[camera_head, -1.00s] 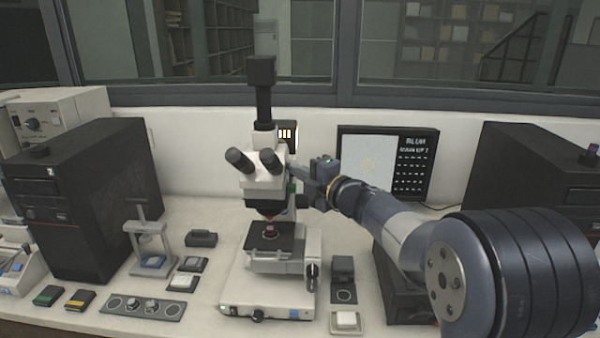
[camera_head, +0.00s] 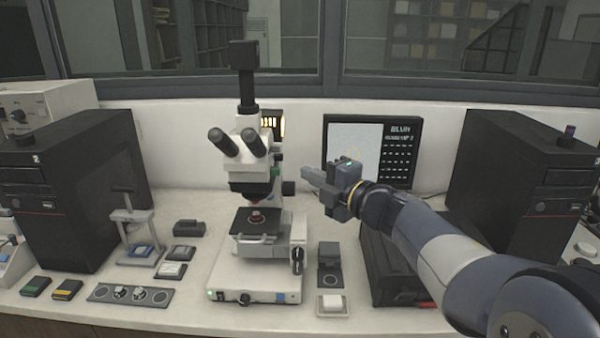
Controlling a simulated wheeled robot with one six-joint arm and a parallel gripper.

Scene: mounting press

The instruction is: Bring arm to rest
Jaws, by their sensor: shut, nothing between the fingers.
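My gripper (camera_head: 306,172) is in the middle of the head view, shut and empty. It points left, in the air to the right of the microscope and in front of the screen's lower left. My arm reaches in from the lower right. The white microscope (camera_head: 250,165) stands on the bench with a small reddish-topped piece (camera_head: 256,216) on its dark stage. A gap shows between the gripper tip and the microscope in this view.
The mounting press (camera_head: 134,232) stands on the left of the bench (camera_head: 200,318). Black towers stand at left (camera_head: 70,185) and right (camera_head: 520,185). A screen (camera_head: 372,150) is behind my gripper. A low black box (camera_head: 388,270) lies beneath my arm. Small blocks and a button strip (camera_head: 130,294) lie in front.

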